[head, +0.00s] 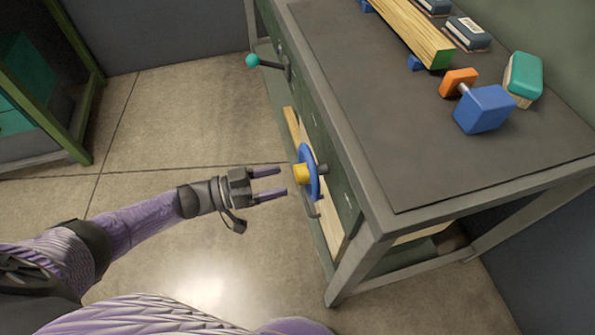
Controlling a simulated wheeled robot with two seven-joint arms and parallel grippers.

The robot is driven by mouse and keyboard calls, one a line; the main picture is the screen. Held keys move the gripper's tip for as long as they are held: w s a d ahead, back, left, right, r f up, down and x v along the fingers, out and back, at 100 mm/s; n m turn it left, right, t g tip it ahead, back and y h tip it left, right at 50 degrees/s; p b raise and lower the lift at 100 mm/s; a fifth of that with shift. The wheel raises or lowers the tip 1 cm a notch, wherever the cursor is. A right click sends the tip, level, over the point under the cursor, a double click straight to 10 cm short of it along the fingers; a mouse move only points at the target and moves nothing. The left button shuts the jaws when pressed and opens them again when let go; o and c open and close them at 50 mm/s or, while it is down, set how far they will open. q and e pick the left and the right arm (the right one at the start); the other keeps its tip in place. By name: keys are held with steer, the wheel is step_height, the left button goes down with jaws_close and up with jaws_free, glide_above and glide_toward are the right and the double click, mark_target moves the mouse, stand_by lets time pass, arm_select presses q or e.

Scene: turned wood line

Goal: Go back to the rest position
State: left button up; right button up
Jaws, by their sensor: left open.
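My left gripper (280,182) is open and empty. Its two purple fingers point right, toward the side of the workbench, with a small gap before a blue round wheel (313,172) with a yellow hub (302,174). The wheel sits on the bench's side, in front of a pale wood panel. The left arm reaches in from the left, stretched out over the floor. My right gripper is not in view.
The workbench (370,120) fills the right side. On it lie a wooden beam (405,30), an orange-and-blue piece (484,109), a teal-topped block (523,77) and dark boxes (468,33). A teal-knobbed lever (253,61) sticks out from its side. A green-framed shelf (75,90) stands left; floor between is clear.

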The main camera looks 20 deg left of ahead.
arm_select(q)
steer(key=v, duration=0.3)
steer(key=shift+s+a, duration=0.15)
steer(key=shift+a, duration=0.1)
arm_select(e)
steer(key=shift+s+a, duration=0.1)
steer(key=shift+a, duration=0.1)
arm_select(q)
steer(key=shift+f, duration=0.1)
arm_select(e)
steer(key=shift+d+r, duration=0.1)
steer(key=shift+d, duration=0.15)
